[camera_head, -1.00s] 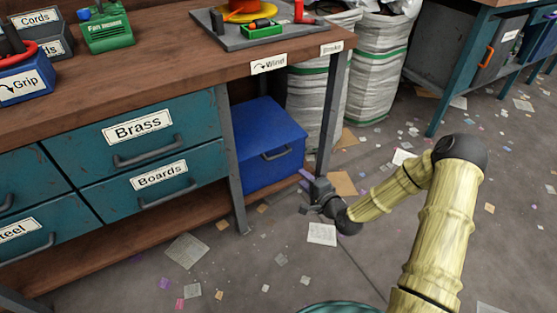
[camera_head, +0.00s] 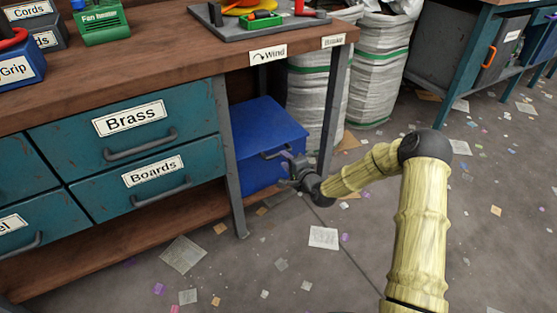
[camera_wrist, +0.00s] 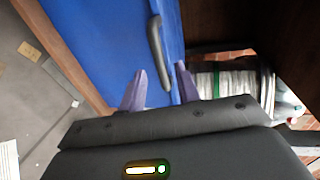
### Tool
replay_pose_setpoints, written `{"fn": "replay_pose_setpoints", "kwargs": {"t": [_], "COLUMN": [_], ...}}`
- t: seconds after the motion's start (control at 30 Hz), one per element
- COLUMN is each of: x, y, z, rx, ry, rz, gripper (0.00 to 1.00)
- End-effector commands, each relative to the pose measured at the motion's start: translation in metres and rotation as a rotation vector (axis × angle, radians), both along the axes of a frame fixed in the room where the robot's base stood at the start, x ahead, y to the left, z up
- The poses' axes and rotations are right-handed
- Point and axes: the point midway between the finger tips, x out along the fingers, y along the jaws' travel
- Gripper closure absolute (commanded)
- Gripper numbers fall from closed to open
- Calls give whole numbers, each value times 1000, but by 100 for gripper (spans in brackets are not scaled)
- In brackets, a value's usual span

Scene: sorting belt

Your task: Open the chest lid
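The blue chest (camera_head: 262,122) stands on the low shelf under the workbench, and its lid is shut. A dark bar handle (camera_head: 267,155) is on its front face, partly hidden by my gripper. My gripper (camera_head: 287,166) is in front of that face, at the handle's right part. In the wrist view the gripper (camera_wrist: 160,70) is open with its two purple fingers apart. The handle (camera_wrist: 154,38) runs down the blue face (camera_wrist: 100,40), its lower end between the fingers. I cannot tell whether the fingers touch it.
A bench leg (camera_head: 228,160) stands left of the chest and another leg (camera_head: 333,110) stands to its right. Teal drawers (camera_head: 120,160) are at left. White sacks (camera_head: 380,75) stand behind. Paper scraps lie on the floor, which is open in front.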

Motion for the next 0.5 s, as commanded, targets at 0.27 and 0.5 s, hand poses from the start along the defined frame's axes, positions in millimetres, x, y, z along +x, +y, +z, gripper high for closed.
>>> {"fn": "replay_pose_setpoints", "kwargs": {"t": [0.27, 0.5], "x": [35, 44], "y": [24, 30], "z": [-12, -12], "rx": [1, 1], "ry": [-1, 1], "rz": [0, 0], "gripper": [67, 67]}}
